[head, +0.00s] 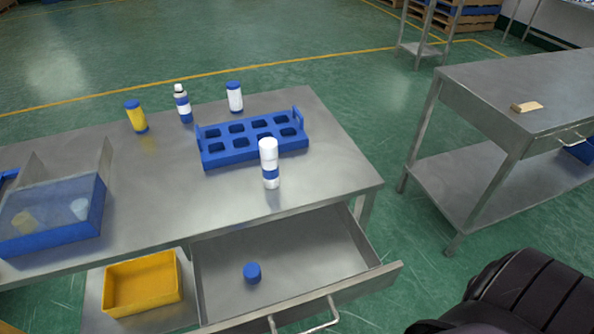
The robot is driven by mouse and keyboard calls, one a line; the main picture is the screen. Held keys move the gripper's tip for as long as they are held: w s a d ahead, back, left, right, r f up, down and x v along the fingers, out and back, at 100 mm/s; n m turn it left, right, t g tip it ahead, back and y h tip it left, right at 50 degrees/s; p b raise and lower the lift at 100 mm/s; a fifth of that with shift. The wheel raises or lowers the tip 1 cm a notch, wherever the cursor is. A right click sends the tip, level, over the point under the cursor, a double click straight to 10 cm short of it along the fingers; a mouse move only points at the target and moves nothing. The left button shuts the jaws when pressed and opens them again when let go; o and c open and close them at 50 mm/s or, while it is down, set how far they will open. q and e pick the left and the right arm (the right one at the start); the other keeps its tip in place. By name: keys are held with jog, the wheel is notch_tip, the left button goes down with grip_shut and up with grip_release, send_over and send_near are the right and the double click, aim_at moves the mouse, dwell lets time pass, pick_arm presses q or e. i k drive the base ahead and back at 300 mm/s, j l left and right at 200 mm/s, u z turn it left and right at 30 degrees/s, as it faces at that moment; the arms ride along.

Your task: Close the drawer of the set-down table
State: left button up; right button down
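A steel table (330,180) stands in front of me, with its drawer (310,245) pulled well out toward me. The drawer has a bar handle (322,322) on its front, partly cut off by the bottom edge of the picture. A blue cap-like cylinder (252,272) lies inside the drawer, which is otherwise empty. Neither of my grippers shows in the head view, so I cannot see whether they are open or shut.
On the table are a blue rack (252,153) with empty holes, several cans and a clear-lidded blue box (60,232). A yellow bin (142,285) sits on the lower shelf. A second steel table (500,90) with a shut drawer stands right, across open green floor.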

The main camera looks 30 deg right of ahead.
aim_at(318, 261)
jog(key=z, duration=1)
